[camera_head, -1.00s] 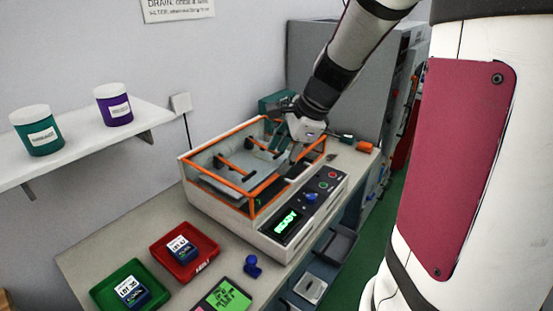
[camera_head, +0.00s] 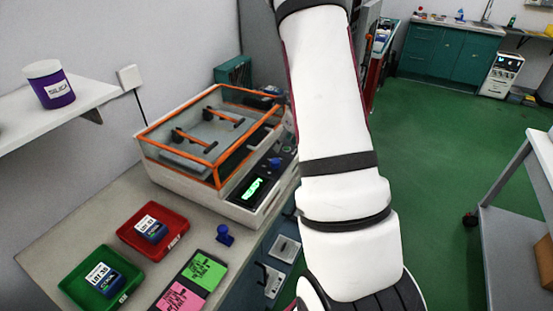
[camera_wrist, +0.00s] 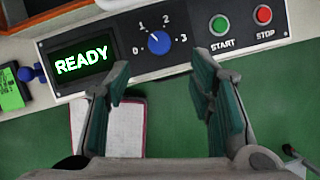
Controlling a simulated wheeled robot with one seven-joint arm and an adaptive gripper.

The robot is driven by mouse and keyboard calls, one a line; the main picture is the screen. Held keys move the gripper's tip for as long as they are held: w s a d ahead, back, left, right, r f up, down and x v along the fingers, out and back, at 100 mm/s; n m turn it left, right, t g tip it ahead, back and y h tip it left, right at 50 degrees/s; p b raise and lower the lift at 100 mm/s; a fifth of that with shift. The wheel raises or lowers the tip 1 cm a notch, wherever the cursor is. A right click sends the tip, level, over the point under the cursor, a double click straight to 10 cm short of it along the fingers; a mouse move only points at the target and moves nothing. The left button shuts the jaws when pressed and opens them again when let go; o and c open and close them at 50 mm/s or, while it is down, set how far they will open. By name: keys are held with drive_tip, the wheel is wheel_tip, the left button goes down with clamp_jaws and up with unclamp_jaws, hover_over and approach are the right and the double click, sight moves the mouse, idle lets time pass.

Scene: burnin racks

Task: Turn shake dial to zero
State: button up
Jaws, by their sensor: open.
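The shaker (camera_head: 185,178) is a white box with an orange-framed clear enclosure on the bench. Its blue shake dial (camera_wrist: 159,43) sits on the dark panel between labels 0, 1, 2 and 3. The white mark on the dial appears to point toward 1. The dial also shows small in the head view (camera_head: 275,163). My gripper (camera_wrist: 160,72) is open and empty in the wrist view, its two green-padded fingers apart. The fingertips are just below the dial in the picture, one to each side of it. In the head view my arm hides the gripper.
The display (camera_wrist: 82,64) reads READY. The green START button (camera_wrist: 219,25) and red STOP button (camera_wrist: 263,15) lie right of the dial. A red tray (camera_head: 128,240) and green tray (camera_head: 72,290) hold labelled blocks. A grey cart (camera_head: 490,215) stands right, beyond open green floor.

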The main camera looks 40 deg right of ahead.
sight(275, 161)
drive_tip(key=p+x, duration=0.1)
drive_tip(key=x, duration=0.9)
drive_tip(key=shift+f, duration=0.25)
drive_tip(key=shift+c, duration=0.3)
drive_tip(key=c, duration=1.1)
